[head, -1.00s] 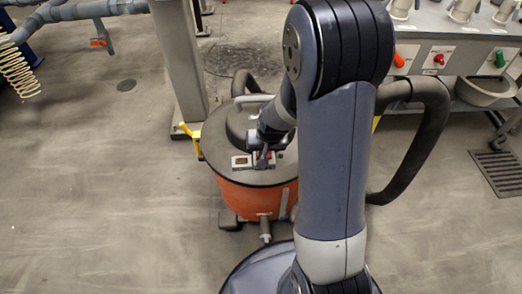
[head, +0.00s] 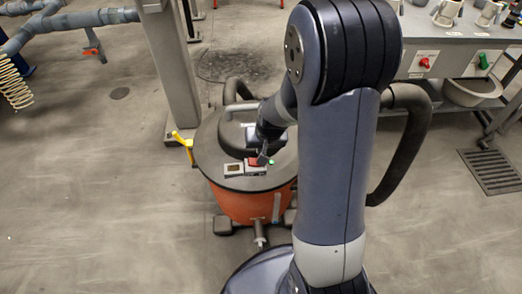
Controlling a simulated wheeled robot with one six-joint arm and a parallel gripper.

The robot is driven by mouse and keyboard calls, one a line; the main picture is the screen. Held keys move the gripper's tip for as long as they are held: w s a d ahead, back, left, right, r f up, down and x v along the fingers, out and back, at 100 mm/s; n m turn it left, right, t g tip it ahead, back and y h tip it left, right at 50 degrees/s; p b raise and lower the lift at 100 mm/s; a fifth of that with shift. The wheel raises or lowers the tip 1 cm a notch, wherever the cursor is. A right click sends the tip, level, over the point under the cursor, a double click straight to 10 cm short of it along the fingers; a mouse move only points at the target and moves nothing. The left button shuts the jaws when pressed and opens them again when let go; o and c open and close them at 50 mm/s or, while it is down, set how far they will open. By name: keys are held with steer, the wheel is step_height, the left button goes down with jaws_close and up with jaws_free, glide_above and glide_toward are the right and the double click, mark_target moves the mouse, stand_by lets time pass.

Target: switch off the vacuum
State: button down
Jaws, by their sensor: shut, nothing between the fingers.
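The vacuum (head: 245,205) is an orange drum with a dark grey lid, standing on the floor in the middle of the head view. A small panel on the front of its lid holds a light-framed gauge or display (head: 233,169) and a red switch (head: 256,161). A small green spot (head: 271,161) shows at the right of the switch. My gripper (head: 262,156) is shut and empty, pointing down at the red switch and partly hiding it. I cannot tell whether the fingertips touch it or which way the switch is set.
A thick dark hose (head: 408,150) loops at the right behind my arm. A grey post (head: 167,75) and a yellow handle (head: 184,142) stand left of the vacuum. A bench with red and green knobs (head: 438,62) is at the upper right. The floor at left is clear.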

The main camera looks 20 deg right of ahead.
steer(key=p+v, duration=0.2)
steer(key=v, duration=0.7)
steer(key=shift+a, duration=0.3)
steer(key=shift+w, duration=0.1)
